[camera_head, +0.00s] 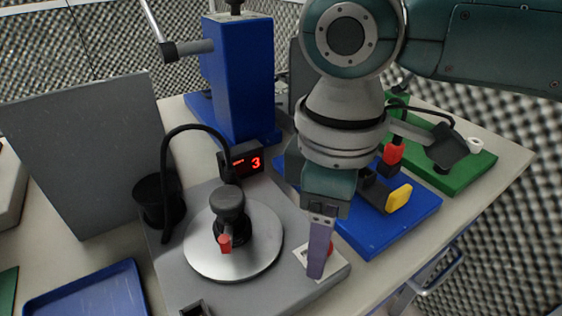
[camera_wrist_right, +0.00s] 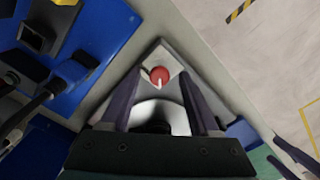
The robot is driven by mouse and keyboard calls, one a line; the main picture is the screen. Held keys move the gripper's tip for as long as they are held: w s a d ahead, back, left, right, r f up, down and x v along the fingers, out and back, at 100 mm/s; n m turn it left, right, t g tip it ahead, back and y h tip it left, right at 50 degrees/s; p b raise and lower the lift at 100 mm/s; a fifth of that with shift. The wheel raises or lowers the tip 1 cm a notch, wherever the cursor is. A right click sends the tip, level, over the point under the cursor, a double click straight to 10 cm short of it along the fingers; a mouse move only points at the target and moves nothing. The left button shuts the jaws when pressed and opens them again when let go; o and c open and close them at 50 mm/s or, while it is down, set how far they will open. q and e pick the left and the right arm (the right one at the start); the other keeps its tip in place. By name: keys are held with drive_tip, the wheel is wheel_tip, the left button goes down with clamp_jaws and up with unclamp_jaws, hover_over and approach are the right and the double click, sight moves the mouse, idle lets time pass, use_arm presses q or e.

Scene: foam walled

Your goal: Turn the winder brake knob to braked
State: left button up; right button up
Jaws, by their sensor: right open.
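The brake knob is a small red round knob (camera_wrist_right: 159,76) with a white pointer mark, on a white square plate (camera_wrist_right: 168,60) at a corner of the grey winder base (camera_head: 185,290). In the head view the red knob (camera_head: 330,249) is mostly hidden behind my finger. My right gripper (camera_head: 317,274) points down at the plate. In the wrist view the right gripper (camera_wrist_right: 162,74) is open, with the knob showing between its fingertips. I cannot tell whether they touch it. My left gripper is not in view.
A silver disc (camera_head: 262,250) with a black hub (camera_head: 229,202) lies left of the gripper. A blue fixture plate (camera_head: 385,237) is close on the right. A blue tray (camera_head: 90,294) lies front left.

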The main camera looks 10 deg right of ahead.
drive_tip(key=shift+f, duration=0.25)
clamp_jaws()
idle(0.3)
